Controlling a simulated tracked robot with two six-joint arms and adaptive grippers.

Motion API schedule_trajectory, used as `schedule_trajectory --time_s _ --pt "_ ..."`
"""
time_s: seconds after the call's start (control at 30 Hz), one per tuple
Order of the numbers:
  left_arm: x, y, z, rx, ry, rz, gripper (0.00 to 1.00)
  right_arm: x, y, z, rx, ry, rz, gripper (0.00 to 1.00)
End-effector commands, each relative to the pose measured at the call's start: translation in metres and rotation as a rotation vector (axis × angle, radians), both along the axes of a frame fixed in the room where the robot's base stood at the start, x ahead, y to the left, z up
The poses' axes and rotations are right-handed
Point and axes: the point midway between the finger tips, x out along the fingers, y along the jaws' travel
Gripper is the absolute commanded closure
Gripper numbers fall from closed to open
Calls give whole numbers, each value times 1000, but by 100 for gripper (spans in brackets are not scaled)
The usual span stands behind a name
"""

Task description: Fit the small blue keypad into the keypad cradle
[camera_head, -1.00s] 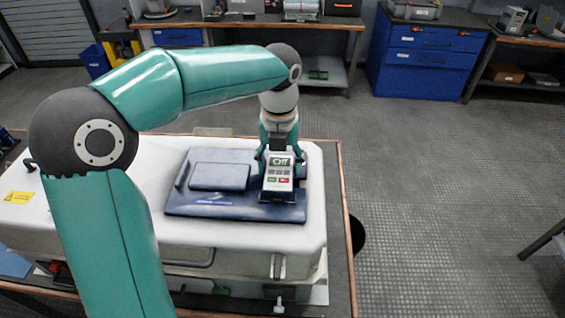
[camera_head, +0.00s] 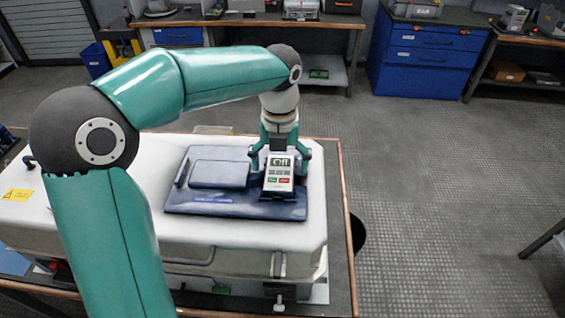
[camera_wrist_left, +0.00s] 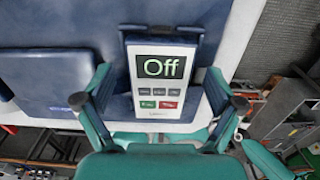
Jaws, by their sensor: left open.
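The small keypad (camera_head: 279,177) has a pale face, a screen reading "Off" and several buttons, and its edges are dark blue. It stands tilted at the right of a dark blue panel, with the dark blue cradle (camera_head: 277,197) at its lower end. In the left wrist view the keypad (camera_wrist_left: 160,83) sits against a dark blue frame at its top. How deep it is seated cannot be told. My left gripper (camera_head: 280,155) is open, its fingers (camera_wrist_left: 160,103) spread either side of the keypad with gaps. My right gripper is not in view.
The blue panel (camera_head: 235,207) with a raised block (camera_head: 219,175) lies on a white case (camera_head: 130,225) on a copper-edged bench. A latch (camera_head: 278,265) hangs at the case's front. Floor to the right is clear; benches and a blue cabinet (camera_head: 425,60) stand behind.

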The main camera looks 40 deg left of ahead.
Motion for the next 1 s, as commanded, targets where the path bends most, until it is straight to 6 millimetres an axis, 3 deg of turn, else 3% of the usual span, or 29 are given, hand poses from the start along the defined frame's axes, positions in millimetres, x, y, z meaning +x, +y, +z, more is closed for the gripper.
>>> schedule_trajectory --time_s 0.27,0.7,1.0 --pt "1 0 17 0 -2 0 6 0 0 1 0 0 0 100" --pt "3 0 99 0 -2 0 6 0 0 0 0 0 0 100" --pt "3 0 119 0 0 0 6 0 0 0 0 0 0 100"
